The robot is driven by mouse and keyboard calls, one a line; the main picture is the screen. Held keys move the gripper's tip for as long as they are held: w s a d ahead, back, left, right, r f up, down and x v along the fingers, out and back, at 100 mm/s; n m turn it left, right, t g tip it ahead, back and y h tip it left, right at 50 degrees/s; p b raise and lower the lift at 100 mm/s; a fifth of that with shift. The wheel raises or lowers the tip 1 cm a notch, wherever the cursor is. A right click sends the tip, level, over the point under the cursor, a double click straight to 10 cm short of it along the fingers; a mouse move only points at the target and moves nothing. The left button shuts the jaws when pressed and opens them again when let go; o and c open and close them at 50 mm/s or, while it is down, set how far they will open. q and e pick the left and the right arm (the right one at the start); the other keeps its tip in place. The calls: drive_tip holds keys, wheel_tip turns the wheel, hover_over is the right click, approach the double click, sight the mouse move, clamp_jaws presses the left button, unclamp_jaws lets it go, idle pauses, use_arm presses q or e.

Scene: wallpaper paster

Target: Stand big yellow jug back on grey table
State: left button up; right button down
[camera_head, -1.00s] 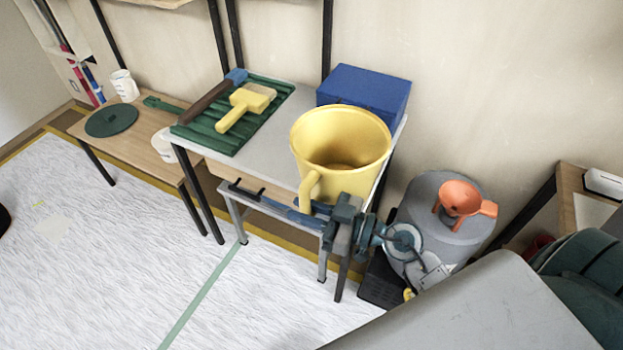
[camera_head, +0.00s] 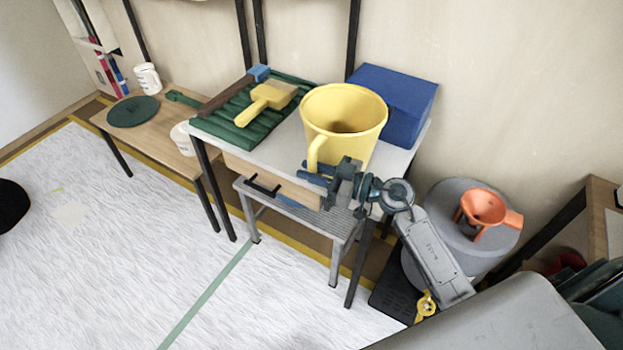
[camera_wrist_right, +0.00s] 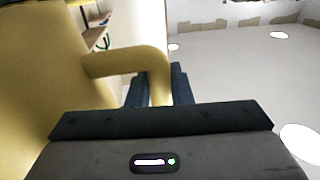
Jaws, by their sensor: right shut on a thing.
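The big yellow jug (camera_head: 345,112) is upright at the front right part of the grey table (camera_head: 286,140). Whether its base touches the table top is hard to tell. My right gripper (camera_head: 322,172) is at the jug's handle, low on its front side. In the right wrist view the handle (camera_wrist_right: 128,62) runs down between the dark fingers (camera_wrist_right: 158,88), which are shut on it, with the jug's wall at the left. My left gripper is not in view.
A blue box (camera_head: 395,105) stands behind the jug. A green ribbed tray with a yellow brush (camera_head: 265,103) lies to its left. A grey drum with an orange funnel (camera_head: 485,208) stands at the right. A grey step stool (camera_head: 300,215) is below the table.

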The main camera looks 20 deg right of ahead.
drive_tip(key=f, duration=0.1)
drive_tip(key=f+b, duration=0.1)
drive_tip(key=f, duration=0.1)
drive_tip(key=shift+w, duration=0.4)
drive_tip(key=shift+f, duration=0.25)
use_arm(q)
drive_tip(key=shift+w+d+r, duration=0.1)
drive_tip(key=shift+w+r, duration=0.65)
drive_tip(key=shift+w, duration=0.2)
use_arm(e)
drive_tip(key=c, duration=1.3)
unclamp_jaws()
drive_tip(key=shift+f, duration=0.1)
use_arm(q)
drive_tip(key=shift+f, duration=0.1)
use_arm(e)
drive_tip(key=shift+d, duration=0.1)
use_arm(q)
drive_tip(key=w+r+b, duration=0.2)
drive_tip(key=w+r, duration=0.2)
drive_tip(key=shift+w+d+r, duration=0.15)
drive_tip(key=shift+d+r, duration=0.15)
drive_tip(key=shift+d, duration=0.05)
use_arm(e)
drive_tip(key=v, duration=1.2)
